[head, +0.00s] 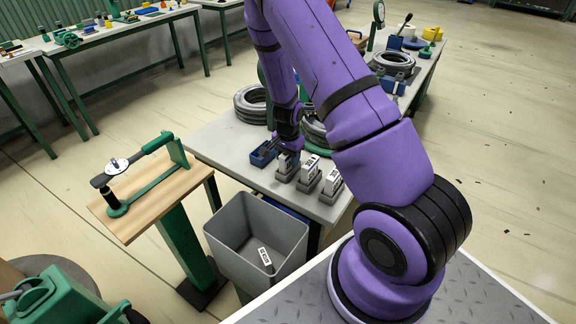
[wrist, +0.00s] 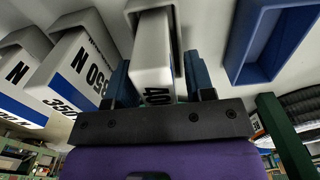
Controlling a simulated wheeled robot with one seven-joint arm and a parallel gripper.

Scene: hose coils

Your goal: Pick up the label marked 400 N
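The label marked "40…" (wrist: 153,65) is a white block standing in a grey holder, the rest of its marking hidden by my gripper. In the head view, it is the leftmost (head: 285,164) of three labels on the grey table. My gripper (head: 289,150) is over it. In the wrist view, the blue fingers of my gripper (wrist: 160,84) stand on either side of the block. A narrow gap shows at the right finger, so the gripper looks open around it. A label marked 350 N (wrist: 72,75) with a blue stripe stands beside it.
A further label (wrist: 18,102) ending in N stands beyond. A blue tray (wrist: 272,40) lies close by, also in the head view (head: 262,154). A grey bin (head: 230,236) with a white label (head: 264,257) inside stands below the table (head: 222,140). Hose coils (head: 250,103) lie behind.

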